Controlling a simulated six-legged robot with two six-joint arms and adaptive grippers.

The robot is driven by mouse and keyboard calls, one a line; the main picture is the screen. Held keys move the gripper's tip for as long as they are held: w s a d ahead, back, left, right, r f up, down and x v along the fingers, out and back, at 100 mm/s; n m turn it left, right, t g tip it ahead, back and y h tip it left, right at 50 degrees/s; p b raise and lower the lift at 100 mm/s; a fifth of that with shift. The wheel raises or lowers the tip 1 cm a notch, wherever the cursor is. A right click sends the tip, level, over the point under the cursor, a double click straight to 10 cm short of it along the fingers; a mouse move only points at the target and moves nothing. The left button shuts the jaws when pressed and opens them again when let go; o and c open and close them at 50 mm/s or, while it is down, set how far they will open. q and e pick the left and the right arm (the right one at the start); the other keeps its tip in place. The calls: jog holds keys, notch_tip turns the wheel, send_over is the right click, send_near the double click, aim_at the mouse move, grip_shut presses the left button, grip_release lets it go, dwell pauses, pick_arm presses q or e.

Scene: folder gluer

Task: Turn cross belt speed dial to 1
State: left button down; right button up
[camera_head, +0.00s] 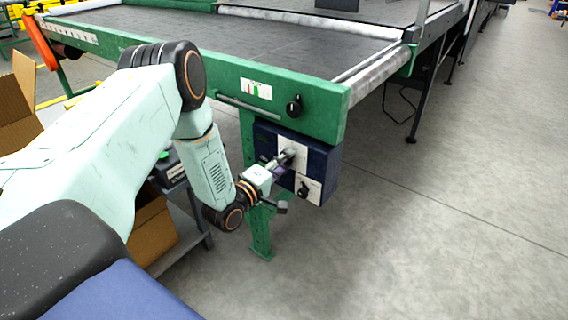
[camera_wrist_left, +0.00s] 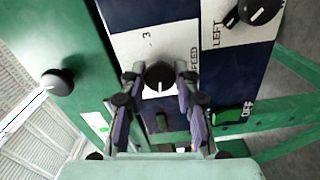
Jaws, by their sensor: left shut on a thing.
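A black round dial (camera_wrist_left: 160,74) with a white pointer mark sits on a white label plate (camera_wrist_left: 150,45) of the dark blue control box (camera_head: 323,163). Part of the plate's lettering shows, ending in "EED", with a "3" beside the dial; the rest is hidden. My left gripper (camera_head: 284,158) reaches the box from the left. In the left wrist view its two fingers are shut on the dial, one on each side. In the head view the gripper mostly covers this dial. My right gripper is not in view.
A second black dial (camera_head: 304,188) on a plate reading "LEFT" is below on the same box. A black knob (camera_head: 294,106) sticks out of the green machine frame (camera_head: 220,85) above. Cardboard boxes (camera_head: 153,236) stand at left. The floor at right is clear.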

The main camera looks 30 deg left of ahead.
pick_arm(q)
jog(key=c, duration=1)
grip_release()
jog(key=shift+s, duration=0.15)
jog(key=s, duration=1.1)
jog(key=shift+s+a, duration=0.35)
jog(key=shift+a, duration=0.1)
